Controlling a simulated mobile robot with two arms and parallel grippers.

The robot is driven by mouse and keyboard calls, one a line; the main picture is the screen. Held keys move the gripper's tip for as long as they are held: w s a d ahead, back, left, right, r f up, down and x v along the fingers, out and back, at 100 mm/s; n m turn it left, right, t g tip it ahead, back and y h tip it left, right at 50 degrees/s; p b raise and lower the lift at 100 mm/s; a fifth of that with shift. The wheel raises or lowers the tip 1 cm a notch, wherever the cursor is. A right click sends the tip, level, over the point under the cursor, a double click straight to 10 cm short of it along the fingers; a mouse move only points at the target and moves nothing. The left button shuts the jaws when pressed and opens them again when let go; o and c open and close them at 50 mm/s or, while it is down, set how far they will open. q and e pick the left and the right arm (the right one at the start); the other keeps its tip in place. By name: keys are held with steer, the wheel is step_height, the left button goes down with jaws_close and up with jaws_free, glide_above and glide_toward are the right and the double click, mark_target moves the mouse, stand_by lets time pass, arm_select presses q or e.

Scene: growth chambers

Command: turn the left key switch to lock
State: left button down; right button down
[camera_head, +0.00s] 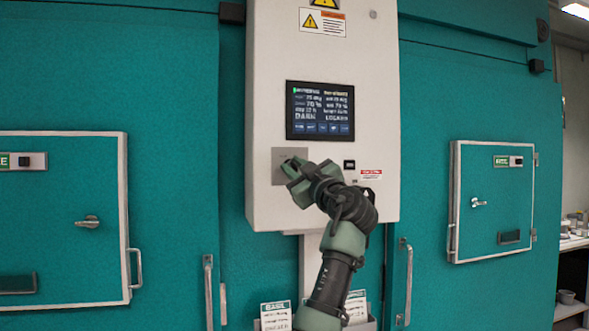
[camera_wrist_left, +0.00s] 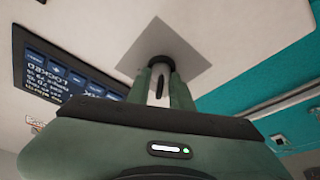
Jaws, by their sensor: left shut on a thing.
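The left key switch (camera_wrist_left: 160,84) sits on a square grey plate (camera_head: 279,154) below the screen of the white control box. In the left wrist view the same plate (camera_wrist_left: 193,52) is tilted. My left gripper (camera_head: 291,167) is at this plate, its fingers (camera_wrist_left: 160,86) shut around the pale key part, with a dark round collar behind. In the head view the gripper hides most of the switch, and I cannot tell which position the key points to. My right gripper is not in view.
The white control box (camera_head: 325,60) carries a dark screen (camera_head: 320,110) with small text, part of which looks like "LOCKED". Teal chamber walls with small hatch doors (camera_head: 60,180) (camera_head: 494,195) stand on both sides. Leaflets (camera_head: 276,316) hang below the box.

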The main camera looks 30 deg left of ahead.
mark_target(298, 170)
arm_select(q)
steer(key=c, duration=1.6)
jaws_free()
steer(key=shift+s+d+f, duration=0.15)
steer(key=shift+d, duration=0.1)
steer(key=b+v, duration=0.3)
steer(key=v, duration=0.3)
steer(key=shift+d+f, duration=0.1)
steer(key=shift+d, duration=0.15)
steer(key=shift+s+d, duration=0.25)
steer(key=shift+d, duration=0.05)
steer(key=shift+f, duration=0.1)
